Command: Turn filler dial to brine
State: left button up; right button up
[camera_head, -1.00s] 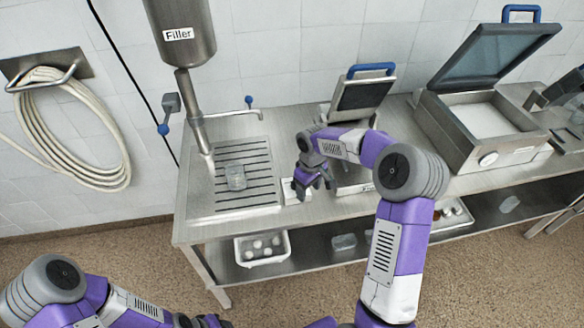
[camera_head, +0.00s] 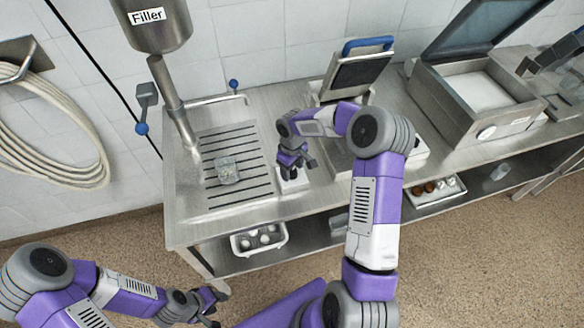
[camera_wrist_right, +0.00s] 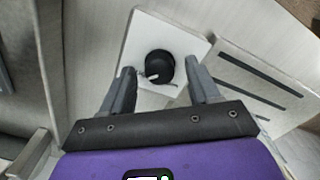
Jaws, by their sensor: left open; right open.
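The dial (camera_wrist_right: 159,66) is a round black knob with a light pointer, on a white plate (camera_wrist_right: 150,30); the plate also shows in the head view (camera_head: 293,182). My right gripper (camera_wrist_right: 162,82) is open, with its fingers on either side of the dial in the picture; I cannot tell whether they touch it. In the head view my right gripper (camera_head: 296,166) is over the plate and hides the dial. My left gripper (camera_head: 212,305) is open and empty, low at the front left.
A clear container (camera_head: 227,170) stands on the slotted drain (camera_head: 240,190). A blue-handled press (camera_head: 358,68) stands behind my right arm. An open-lidded steel machine (camera_head: 480,95) is at the right. A white basket (camera_head: 259,240) is on the lower shelf. A hose (camera_head: 45,150) hangs at left.

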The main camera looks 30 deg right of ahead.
jog(key=c, duration=1)
jog(key=shift+c, duration=0.2)
